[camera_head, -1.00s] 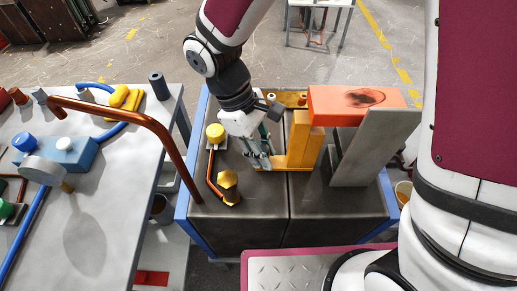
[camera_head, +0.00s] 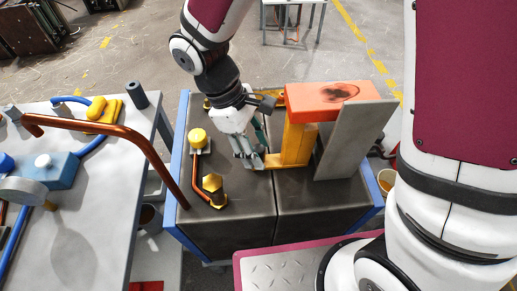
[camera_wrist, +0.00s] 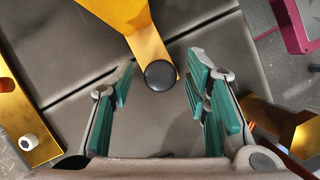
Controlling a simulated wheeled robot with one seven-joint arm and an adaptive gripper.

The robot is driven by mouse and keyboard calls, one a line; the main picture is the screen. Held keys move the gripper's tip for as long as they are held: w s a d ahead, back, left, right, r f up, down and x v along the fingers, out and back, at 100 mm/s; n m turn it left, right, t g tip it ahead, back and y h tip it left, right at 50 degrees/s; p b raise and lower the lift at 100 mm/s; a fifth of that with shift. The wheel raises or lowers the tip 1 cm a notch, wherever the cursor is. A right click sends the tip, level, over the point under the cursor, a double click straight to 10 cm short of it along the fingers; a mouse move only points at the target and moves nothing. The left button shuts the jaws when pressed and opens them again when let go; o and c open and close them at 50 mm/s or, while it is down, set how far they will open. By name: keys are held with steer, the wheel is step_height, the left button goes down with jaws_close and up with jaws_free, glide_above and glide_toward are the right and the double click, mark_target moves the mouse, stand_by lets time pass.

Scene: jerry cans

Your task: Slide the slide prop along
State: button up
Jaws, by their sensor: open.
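The slide prop is a yellow bracket (camera_head: 295,145) with an orange-red block (camera_head: 328,100) on top and a grey upright plate (camera_head: 350,140) at its right. It stands on the dark top of a blue-framed table. My gripper (camera_head: 249,162) is at the bracket's left, low over the table, pointing down. In the wrist view my gripper (camera_wrist: 160,88) is open. Its green-padded fingers stand on either side of a round black knob (camera_wrist: 160,75) at the end of the yellow bar (camera_wrist: 146,42). Clear gaps show on both sides of the knob. The bracket's left end is partly hidden by my fingers in the head view.
A copper pipe with a yellow cap (camera_head: 197,137) and a brass fitting (camera_head: 212,183) lies left of my gripper. A grey workbench (camera_head: 85,225) with a raised copper pipe (camera_head: 125,140) stands further left. The dark tabletop (camera_head: 245,215) in front is clear.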

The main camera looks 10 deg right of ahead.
steer(key=v, duration=1)
steer(key=shift+r, duration=0.35)
steer(key=shift+a, duration=0.1)
